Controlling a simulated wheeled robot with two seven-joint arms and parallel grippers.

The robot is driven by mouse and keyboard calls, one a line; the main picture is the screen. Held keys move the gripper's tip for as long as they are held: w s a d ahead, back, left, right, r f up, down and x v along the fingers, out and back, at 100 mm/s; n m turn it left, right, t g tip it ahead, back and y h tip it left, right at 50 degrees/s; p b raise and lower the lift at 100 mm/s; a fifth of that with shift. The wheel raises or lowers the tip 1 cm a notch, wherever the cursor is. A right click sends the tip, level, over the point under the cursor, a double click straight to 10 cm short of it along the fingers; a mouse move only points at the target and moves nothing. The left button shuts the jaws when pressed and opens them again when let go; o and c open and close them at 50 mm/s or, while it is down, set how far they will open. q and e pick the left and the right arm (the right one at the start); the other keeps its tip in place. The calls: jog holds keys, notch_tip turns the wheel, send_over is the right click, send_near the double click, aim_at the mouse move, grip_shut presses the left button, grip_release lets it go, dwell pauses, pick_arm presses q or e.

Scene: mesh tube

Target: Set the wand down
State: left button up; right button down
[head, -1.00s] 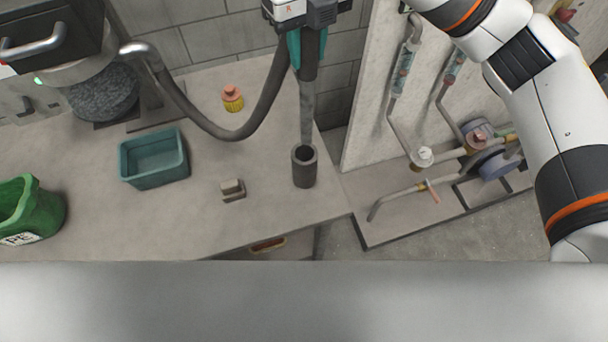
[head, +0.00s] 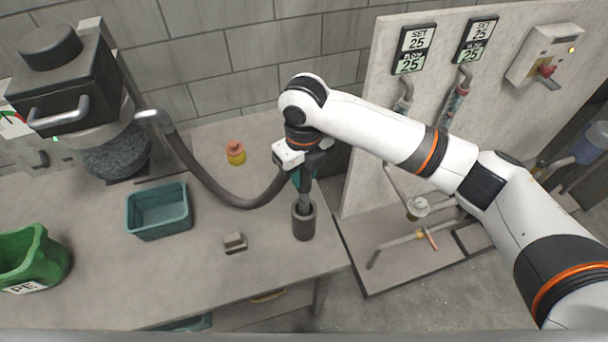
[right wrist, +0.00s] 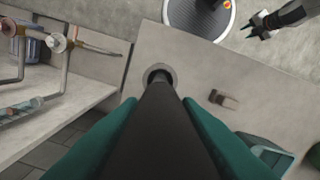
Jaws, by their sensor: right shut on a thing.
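The wand (head: 304,192) is a dark tube joined to a thick grey hose (head: 228,198). My right gripper (head: 303,177), with teal fingers, is shut around it and holds it upright. In the head view its lower end goes into the mouth of a dark cylindrical holder (head: 304,227) near the bench's right edge. The right wrist view shows the wand (right wrist: 160,120) running down to the holder (right wrist: 161,70), its tip hidden. My left gripper (right wrist: 256,25) shows at the top right of that view, its fingers apart and empty; it is outside the head view.
On the bench (head: 200,275) are a small grey block (head: 235,242), a teal bin (head: 158,212), a green bag (head: 35,258) and a yellow-and-red item (head: 236,153). A panel with pipes (head: 385,105) stands at the right. The bench front is clear.

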notch_tip(320, 180, down, 2)
jog(key=shift+f+p, duration=0.15)
jog(key=shift+p, duration=0.25)
jog(key=shift+f, duration=0.3)
jog(key=c, duration=1.1)
grip_release()
jog(key=shift+o, duration=0.2)
jog(key=shift+r, duration=0.25)
notch_tip(320, 180, up, 12)
jog(key=b, duration=0.4)
jog(key=shift+f, duration=0.1)
